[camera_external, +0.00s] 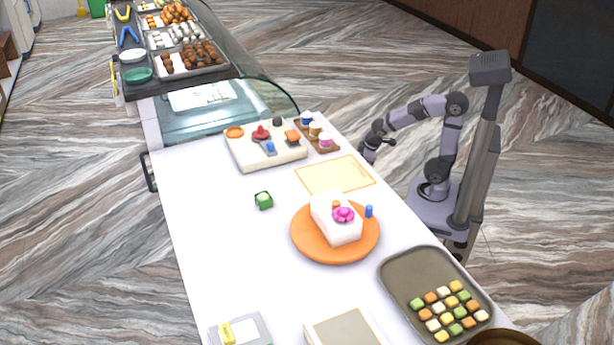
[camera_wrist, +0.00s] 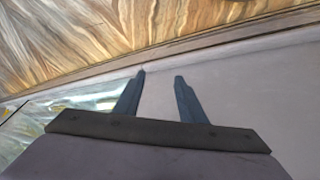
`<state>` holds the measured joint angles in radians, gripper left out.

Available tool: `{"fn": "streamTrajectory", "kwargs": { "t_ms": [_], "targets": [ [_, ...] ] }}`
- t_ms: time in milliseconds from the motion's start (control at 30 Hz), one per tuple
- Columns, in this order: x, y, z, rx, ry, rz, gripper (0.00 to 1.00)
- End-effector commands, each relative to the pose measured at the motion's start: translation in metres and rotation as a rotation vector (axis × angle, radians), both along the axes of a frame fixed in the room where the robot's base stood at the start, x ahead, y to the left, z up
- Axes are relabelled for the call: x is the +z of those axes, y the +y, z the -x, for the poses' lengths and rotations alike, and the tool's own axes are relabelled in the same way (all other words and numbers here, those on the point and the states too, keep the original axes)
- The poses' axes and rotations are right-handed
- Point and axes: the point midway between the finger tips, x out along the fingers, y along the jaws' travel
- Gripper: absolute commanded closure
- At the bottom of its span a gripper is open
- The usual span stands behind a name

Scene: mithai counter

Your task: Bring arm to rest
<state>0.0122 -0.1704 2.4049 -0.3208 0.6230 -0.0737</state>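My gripper (camera_external: 382,146) is at the counter's right edge in the external view, just right of the small brown tray. My arm is bent at the elbow, with the wrist turned down. In the wrist view the two dark fingers of my gripper (camera_wrist: 160,80) stand apart with a gap between them. Nothing shows between them. The pale counter surface (camera_wrist: 250,90) lies beyond the fingers.
A glass case (camera_external: 225,110) stands behind.

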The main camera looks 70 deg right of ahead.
Motion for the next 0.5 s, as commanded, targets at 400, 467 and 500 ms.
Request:
{"fn": "streamTrajectory", "kwargs": {
  "t_ms": [400,467,500],
  "targets": [
    [-0.141,0.049,0.098,-0.287,0.269,-0.230,0.63],
    [-0.124,0.051,0.100,-0.300,0.276,-0.240,0.63],
    [-0.114,0.051,0.100,-0.297,0.275,-0.238,0.63]
  ]
}}
